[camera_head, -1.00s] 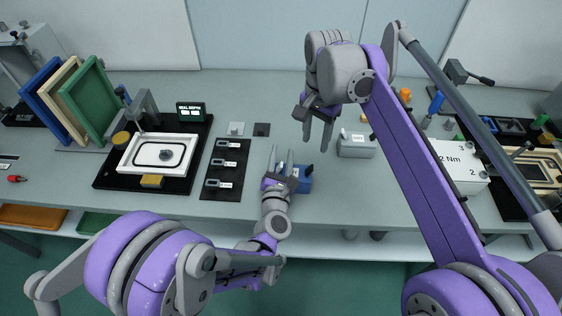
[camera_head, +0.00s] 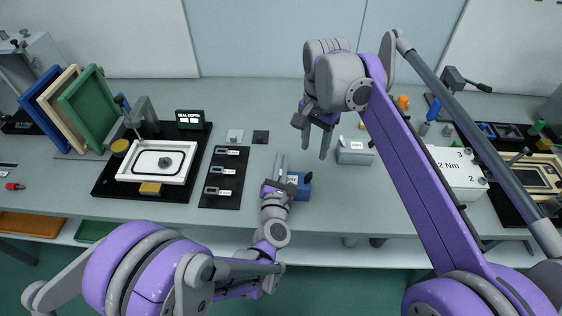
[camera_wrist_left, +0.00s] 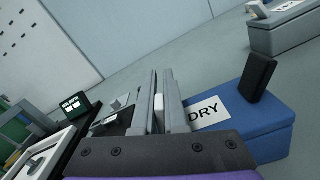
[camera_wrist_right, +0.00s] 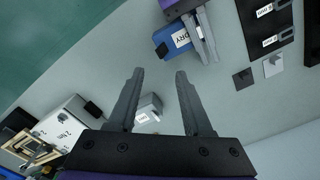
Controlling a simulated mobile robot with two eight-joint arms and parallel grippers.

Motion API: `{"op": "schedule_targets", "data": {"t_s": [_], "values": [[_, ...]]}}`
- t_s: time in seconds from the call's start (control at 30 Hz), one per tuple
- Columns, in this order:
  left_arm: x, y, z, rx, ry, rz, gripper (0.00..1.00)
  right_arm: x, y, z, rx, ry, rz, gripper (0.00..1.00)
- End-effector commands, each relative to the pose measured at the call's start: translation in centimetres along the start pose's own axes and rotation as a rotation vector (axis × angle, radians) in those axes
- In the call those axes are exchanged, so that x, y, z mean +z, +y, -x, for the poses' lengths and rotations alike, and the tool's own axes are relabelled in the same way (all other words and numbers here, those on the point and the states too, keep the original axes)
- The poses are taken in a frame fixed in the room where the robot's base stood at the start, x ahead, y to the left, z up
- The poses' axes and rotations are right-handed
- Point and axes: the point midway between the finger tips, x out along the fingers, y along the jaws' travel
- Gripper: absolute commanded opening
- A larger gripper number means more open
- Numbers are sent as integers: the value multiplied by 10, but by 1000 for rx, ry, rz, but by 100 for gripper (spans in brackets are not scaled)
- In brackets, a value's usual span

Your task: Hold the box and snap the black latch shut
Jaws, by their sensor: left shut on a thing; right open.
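The blue box (camera_head: 303,184) with a white DRY label sits on the bench in front of me. In the left wrist view the box (camera_wrist_left: 245,125) has its black latch (camera_wrist_left: 258,78) standing up at a tilt, apart from the box front. My left gripper (camera_head: 281,160) is shut at the left side of the box; a narrow pale piece shows between its fingers, and the exact grip is partly hidden. It also shows in the right wrist view (camera_wrist_right: 206,42) against the box (camera_wrist_right: 172,38). My right gripper (camera_head: 325,142) is open and empty, above the bench to the right of the box.
A grey box (camera_head: 355,152) with a white label stands behind and right of the blue box. A black board (camera_head: 221,178) with several labelled pieces lies to the left, beside a white framed panel (camera_head: 158,162). A white block marked 2 Nm (camera_head: 452,170) is right. Bench around the blue box is clear.

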Motion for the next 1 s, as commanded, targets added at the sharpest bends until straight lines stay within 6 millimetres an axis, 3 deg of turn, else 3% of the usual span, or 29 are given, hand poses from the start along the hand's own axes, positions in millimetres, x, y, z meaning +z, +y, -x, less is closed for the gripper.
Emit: {"op": "schedule_targets", "data": {"t_s": [0.83,1.0], "values": [[0,0,0,0,0,0,0,0,0,0,0,0,0,50],[0,0,0,0,0,0,0,-4,5,-2,-6,-8,-70,21]]}}
